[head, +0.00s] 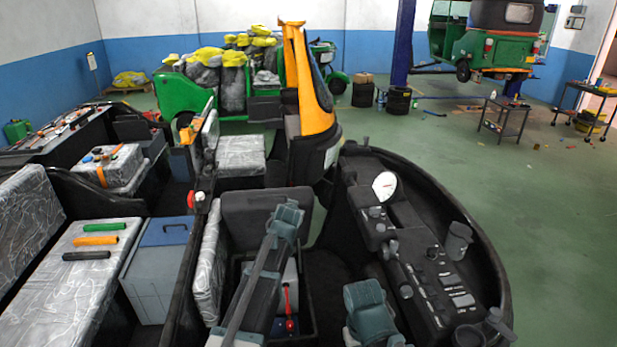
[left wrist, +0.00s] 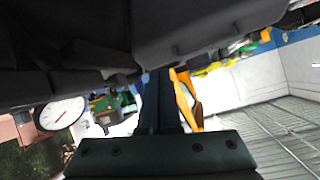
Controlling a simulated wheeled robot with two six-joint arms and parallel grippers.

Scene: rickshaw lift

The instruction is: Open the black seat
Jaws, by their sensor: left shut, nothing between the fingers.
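The black seat (head: 250,212) shows in the head view as a dark cushion panel raised at a tilt. Below it is an open dark compartment (head: 308,328) with a red-handled tool (head: 290,310) inside. My left gripper (head: 290,208) is shut and empty at the right part of the panel; contact is hard to tell. In the left wrist view my left gripper (left wrist: 160,88) points at a large dark surface (left wrist: 215,30), probably the seat, close above its fingers. My right gripper (head: 365,293) is low beside the dashboard; its fingers cannot be made out.
A curved dashboard (head: 420,270) with a white gauge (head: 385,186) stands on the right. A grey box with a blue lid (head: 160,255) and a plastic-wrapped seat with several coloured grips (head: 97,240) are on the left. An orange and black post (head: 308,85) rises behind the seat.

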